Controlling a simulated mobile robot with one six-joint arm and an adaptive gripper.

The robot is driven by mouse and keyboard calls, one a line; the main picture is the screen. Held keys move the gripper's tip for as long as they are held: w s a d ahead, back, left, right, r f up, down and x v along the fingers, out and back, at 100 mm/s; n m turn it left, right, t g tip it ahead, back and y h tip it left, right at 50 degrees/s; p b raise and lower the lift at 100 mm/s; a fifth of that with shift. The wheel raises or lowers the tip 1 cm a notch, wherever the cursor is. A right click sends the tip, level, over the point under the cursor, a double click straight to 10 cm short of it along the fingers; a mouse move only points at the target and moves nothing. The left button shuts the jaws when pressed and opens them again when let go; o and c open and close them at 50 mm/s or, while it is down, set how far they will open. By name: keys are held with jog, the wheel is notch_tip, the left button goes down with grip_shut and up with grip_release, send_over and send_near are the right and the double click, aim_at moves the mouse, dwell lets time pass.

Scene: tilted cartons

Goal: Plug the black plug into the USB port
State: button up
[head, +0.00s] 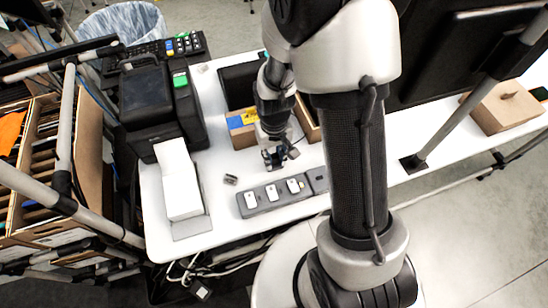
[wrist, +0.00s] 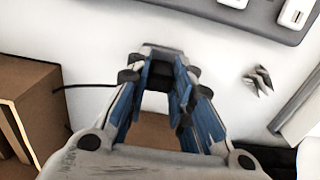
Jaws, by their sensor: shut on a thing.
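My gripper (head: 273,162) is low over the white table, behind a grey strip (head: 243,207) with white sockets or plugs (head: 272,192). In the wrist view its blue-padded fingers (wrist: 160,70) are closed around a small black piece (wrist: 159,77), apparently the black plug, mostly hidden between them. A thin black cable (wrist: 92,86) runs left from the fingers. The grey strip (wrist: 210,9) crosses the upper right of the wrist view, apart from the fingertips. A small grey metallic piece (wrist: 258,81) lies on the table; it also shows in the head view (head: 231,179). I cannot make out which opening is the USB port.
A black printer (head: 150,100) and white paper stack (head: 180,185) stand left. Cardboard boxes (head: 240,130) are behind my gripper; one edge (wrist: 30,100) is close on the left in the wrist view. A monitor (head: 440,50) stands right. Bare tabletop lies between gripper and strip.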

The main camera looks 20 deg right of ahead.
aim_at(274, 156)
jog(key=shift+r, duration=0.15)
jog(key=shift+c, duration=0.2)
notch_tip(274, 156, up, 20)
jog(key=p, duration=0.6)
